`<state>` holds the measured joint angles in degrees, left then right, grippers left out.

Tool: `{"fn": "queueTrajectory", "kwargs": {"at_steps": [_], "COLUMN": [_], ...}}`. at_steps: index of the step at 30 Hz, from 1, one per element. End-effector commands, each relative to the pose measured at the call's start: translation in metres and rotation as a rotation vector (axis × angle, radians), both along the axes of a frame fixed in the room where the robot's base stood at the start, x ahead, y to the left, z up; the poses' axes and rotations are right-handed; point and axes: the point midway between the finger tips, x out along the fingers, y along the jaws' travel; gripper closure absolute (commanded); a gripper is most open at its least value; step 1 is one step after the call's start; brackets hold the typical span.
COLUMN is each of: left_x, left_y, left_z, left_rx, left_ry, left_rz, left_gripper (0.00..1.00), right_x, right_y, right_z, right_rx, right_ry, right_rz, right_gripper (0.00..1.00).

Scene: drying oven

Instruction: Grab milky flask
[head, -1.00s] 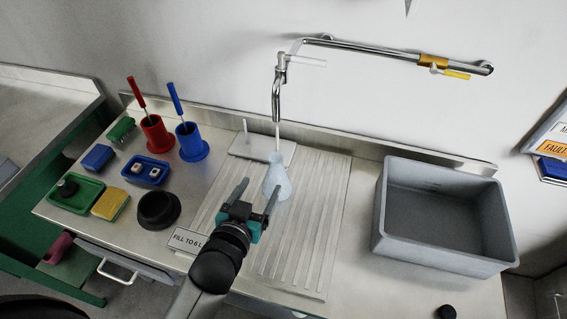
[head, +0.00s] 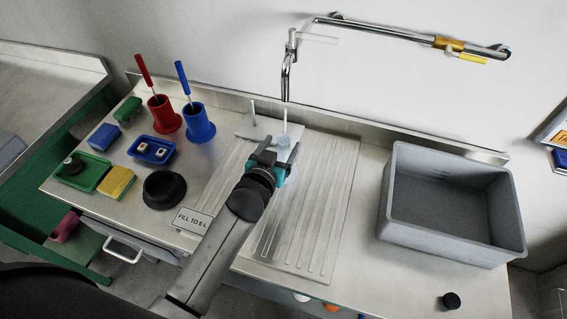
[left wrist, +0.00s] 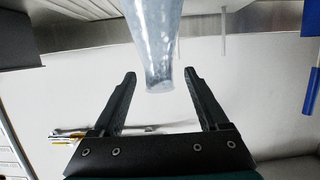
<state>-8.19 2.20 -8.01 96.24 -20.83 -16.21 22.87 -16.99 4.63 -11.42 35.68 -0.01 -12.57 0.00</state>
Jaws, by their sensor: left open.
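The milky flask (head: 284,141) is mostly hidden behind my left gripper in the head view, with only its pale mouth and a little of its body showing on the ribbed drainboard. In the left wrist view the flask (left wrist: 158,45) appears as a cloudy, bluish-white neck between and just beyond the fingertips. My left gripper (head: 276,157) is open, with one finger on each side of the flask's neck in the picture. The left wrist view also shows the open fingers (left wrist: 159,75), with a visible gap to the neck on each side. My right gripper does not show.
A white peg base (head: 250,125) with upright pegs stands behind the flask. A grey bin (head: 400,205) is at right, red (head: 163,116) and blue (head: 199,124) brush holders at left. A tap (head: 287,80) hangs above. The drainboard (head: 315,220) has bare room right of my arm.

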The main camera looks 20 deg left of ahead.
Motion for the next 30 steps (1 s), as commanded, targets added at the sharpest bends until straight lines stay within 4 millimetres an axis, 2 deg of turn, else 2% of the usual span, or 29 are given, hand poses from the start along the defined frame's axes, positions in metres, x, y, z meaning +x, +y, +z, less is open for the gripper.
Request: {"fn": "queueTrajectory", "kwargs": {"at_steps": [12, 21, 30], "left_x": [0.043, 0.046, 0.045], "left_y": [-0.003, -0.003, -0.003], "left_z": [-0.017, -0.017, -0.017], "left_rx": [-0.001, -0.001, -0.001], "left_ry": [0.000, 0.001, 0.000], "left_rz": [0.000, 0.000, 0.000], "left_gripper": [0.23, 0.23, 0.56], "right_x": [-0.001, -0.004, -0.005], "right_y": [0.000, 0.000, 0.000], "right_z": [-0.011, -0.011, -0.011], "right_rx": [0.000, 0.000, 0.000], "right_ry": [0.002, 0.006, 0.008], "right_rz": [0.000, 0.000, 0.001], "right_gripper": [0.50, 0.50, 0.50]}}
